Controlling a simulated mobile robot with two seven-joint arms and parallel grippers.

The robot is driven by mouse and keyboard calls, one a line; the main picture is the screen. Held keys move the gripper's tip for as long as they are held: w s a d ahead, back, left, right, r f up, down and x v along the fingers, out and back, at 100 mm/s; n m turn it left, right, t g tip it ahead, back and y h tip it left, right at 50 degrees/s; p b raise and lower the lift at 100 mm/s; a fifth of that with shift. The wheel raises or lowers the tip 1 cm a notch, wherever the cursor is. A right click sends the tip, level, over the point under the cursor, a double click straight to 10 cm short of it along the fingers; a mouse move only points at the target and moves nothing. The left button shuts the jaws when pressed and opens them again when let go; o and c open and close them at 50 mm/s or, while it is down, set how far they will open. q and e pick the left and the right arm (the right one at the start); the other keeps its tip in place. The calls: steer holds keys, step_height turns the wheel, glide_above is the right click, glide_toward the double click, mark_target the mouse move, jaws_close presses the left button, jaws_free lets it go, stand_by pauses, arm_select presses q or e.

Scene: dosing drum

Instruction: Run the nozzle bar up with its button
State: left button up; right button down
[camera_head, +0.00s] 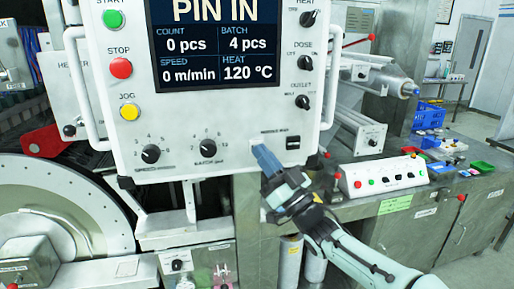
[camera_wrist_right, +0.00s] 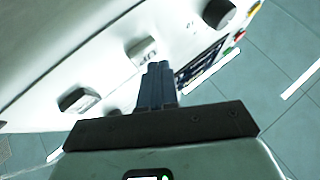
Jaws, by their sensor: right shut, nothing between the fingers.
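The control panel (camera_head: 225,130) fills the upper middle of the head view. Under its small nozzle bar label (camera_head: 273,132) there is a black square button (camera_head: 293,143). My right gripper (camera_head: 260,150) is shut and empty, its fingertips just left of that button, at the panel's lower right. The fingers hide the panel face behind them. In the right wrist view the shut fingers (camera_wrist_right: 158,72) point at the panel, close beside a pale block (camera_wrist_right: 142,52). A dark block (camera_wrist_right: 78,100) stands to their left. I cannot tell whether the fingertips touch. My left gripper is not in view.
The speed knob (camera_head: 151,153) and batch knob (camera_head: 208,148) are left of the gripper. The heat, dose and outlet knobs (camera_head: 303,101) are above right. A small white button box (camera_head: 380,177) stands on the cabinet to the right. A large drum (camera_head: 60,205) is at lower left.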

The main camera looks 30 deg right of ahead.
steer(key=shift+w+d, duration=0.1)
steer(key=shift+w, duration=0.35)
stand_by(0.3)
steer(key=shift+s, duration=0.1)
steer(key=shift+s+a+b, duration=0.25)
steer(key=shift+s+b, duration=0.45)
steer(key=shift+b, duration=0.1)
steer(key=s+b, duration=0.2)
steer(key=s+a+b, duration=0.1)
steer(key=s, duration=0.2)
steer(key=shift+b, duration=0.35)
